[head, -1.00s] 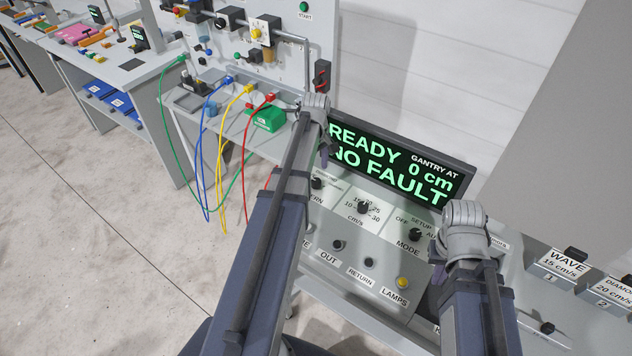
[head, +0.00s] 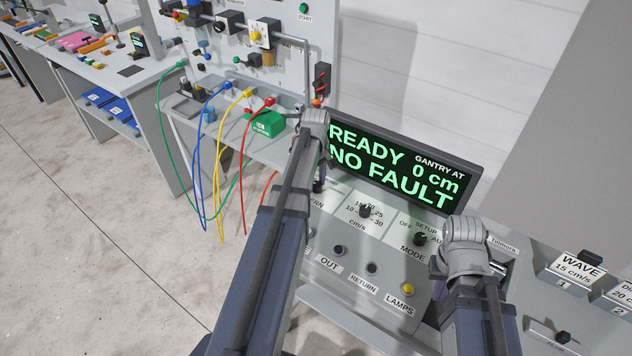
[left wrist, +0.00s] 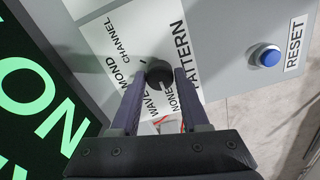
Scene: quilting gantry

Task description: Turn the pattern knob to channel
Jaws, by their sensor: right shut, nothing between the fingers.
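The pattern knob (left wrist: 159,75) is a small black knob on a white plate, seen in the left wrist view. Labels CHANNEL, DIAMOND, WAVE and NONE run around it; its pointer direction is not clear. My left gripper (left wrist: 161,78) has a finger on each side of the knob, very close to it; whether they press on it I cannot tell. In the head view my left wrist hides most of that gripper and the knob area. My right gripper (head: 497,268) is shut and empty, mostly hidden by its wrist, right of the MODE knob (head: 420,239).
A display (head: 400,165) reads READY, 0 cm, NO FAULT behind the panel. A speed knob (head: 365,211) and a yellow LAMPS button (head: 408,288) are nearby. A blue RESET button (left wrist: 269,57) sits beside the pattern plate. Coloured cables (head: 219,170) hang at left.

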